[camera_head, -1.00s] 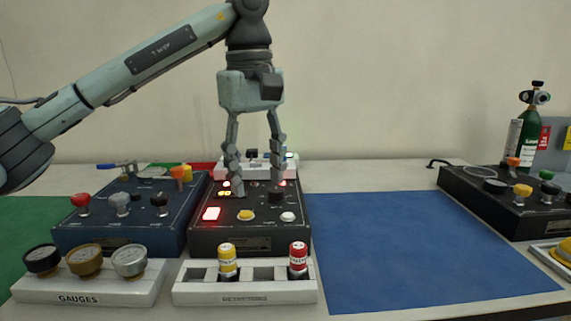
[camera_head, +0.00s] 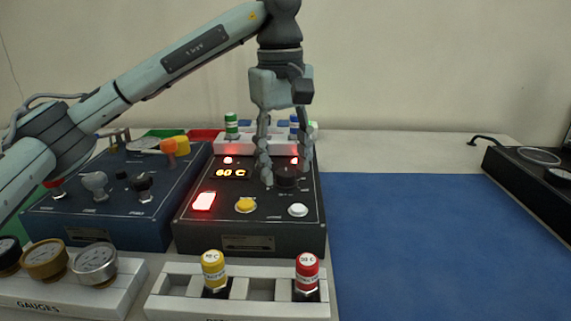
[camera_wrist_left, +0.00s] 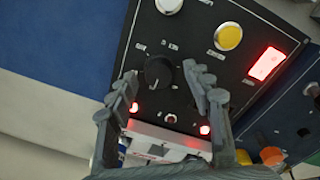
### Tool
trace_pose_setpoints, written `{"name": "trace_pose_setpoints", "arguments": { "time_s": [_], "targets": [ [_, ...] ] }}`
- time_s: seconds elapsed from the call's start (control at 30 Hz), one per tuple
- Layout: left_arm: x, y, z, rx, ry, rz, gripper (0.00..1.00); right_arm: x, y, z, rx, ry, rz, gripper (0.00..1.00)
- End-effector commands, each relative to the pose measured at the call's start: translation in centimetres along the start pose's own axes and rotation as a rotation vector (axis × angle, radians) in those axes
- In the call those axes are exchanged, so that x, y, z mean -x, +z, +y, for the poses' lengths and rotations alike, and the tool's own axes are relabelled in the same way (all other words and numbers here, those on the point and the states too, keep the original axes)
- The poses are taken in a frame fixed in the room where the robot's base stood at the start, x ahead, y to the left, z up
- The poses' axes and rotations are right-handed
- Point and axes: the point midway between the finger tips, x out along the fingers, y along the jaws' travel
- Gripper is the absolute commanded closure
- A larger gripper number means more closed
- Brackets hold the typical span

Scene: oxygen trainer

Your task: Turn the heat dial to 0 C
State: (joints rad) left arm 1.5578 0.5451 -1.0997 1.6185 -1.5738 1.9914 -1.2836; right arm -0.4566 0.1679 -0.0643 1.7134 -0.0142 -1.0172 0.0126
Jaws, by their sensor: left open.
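The heat dial (camera_head: 288,178) is a black knob on top of the dark control box (camera_head: 248,216). It also shows in the left wrist view (camera_wrist_left: 158,72). The red display (camera_head: 231,173) beside it appears to read 60 C. My left gripper (camera_head: 286,172) points down over the box with its fingers open, one on each side of the dial. In the left wrist view my left gripper (camera_wrist_left: 160,80) has the dial between its fingertips, with a gap visible. The fingers partly hide the dial in the head view; whether they touch it is unclear. My right gripper is out of view.
The box has a lit red button (camera_head: 204,201), a yellow button (camera_head: 246,205) and a white button (camera_head: 298,210). A blue box with knobs (camera_head: 105,198) stands to the left. A white rack (camera_head: 261,287) stands in front. The blue mat (camera_head: 430,240) is clear.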

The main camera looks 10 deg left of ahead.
Motion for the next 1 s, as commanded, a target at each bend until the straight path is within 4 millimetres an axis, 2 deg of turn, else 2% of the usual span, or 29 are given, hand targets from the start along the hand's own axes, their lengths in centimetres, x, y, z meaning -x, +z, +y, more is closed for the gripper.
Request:
{"name": "trace_pose_setpoints", "arguments": {
  "time_s": [0.33, 0.73, 1.0],
  "targets": [
    [-0.62, 0.02, 0.01, -0.001, 0.001, 0.0, 0.49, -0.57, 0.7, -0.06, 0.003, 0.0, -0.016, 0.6],
    [-0.6, 0.01, 0.0, 0.0, 0.001, 0.0, 0.98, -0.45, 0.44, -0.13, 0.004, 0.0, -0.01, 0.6],
    [-0.61, 0.0, 0.0, 0.023, 0.001, 0.001, 0.99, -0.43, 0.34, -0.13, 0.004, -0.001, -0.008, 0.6]
  ]
}}
